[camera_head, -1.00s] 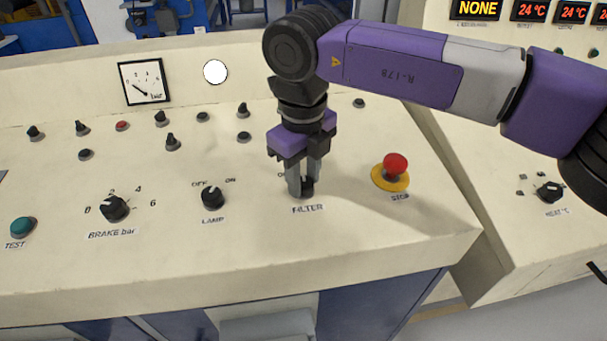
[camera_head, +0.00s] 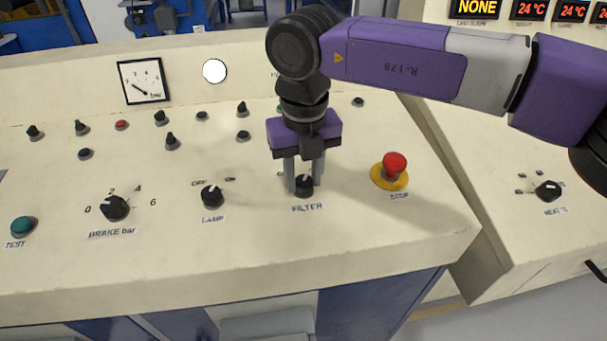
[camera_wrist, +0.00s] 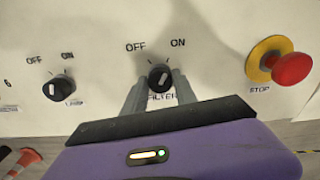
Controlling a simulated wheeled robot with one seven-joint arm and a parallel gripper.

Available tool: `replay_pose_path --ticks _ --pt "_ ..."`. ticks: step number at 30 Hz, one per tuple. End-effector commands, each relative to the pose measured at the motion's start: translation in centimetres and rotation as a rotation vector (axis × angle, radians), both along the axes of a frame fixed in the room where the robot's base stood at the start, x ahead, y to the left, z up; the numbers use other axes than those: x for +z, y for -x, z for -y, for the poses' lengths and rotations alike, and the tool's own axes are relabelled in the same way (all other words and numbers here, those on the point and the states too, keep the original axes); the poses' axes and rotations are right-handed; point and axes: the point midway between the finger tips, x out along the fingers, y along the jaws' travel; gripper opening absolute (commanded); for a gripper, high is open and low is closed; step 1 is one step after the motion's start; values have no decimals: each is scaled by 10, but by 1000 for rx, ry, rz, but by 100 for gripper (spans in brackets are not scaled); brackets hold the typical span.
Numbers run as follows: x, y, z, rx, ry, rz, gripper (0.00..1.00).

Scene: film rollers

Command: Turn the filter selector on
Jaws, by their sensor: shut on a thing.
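The filter selector is a small black round knob (camera_head: 304,187) with a white pointer mark, above the FILTER label on the sloping cream panel. It also shows in the wrist view (camera_wrist: 159,77), below the words OFF on its left and ON on its right. Its white mark appears to lean up and to the right, towards ON. My gripper (camera_head: 303,182) comes down from above with one grey finger on each side of the knob, shut on it. In the wrist view the gripper (camera_wrist: 160,84) partly covers the FILTER label.
The red STOP button (camera_head: 394,165) on its yellow base stands close to the right of my gripper. The lamp knob (camera_head: 212,196) is to the left, and the brake knob (camera_head: 114,208) farther left. Several small switches stand behind on the panel.

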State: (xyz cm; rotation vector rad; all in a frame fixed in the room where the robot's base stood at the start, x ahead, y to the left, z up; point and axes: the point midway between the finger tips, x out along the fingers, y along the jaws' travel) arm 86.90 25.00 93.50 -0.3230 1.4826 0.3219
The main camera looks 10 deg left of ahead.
Motion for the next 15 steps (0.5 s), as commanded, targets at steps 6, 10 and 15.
replay_pose_path --ticks 6,10,15 --pt "1 0 0 -3 -2 1 0" --pt "1 0 0 -2 -2 1 41" --pt "1 0 0 -2 -1 0 55"
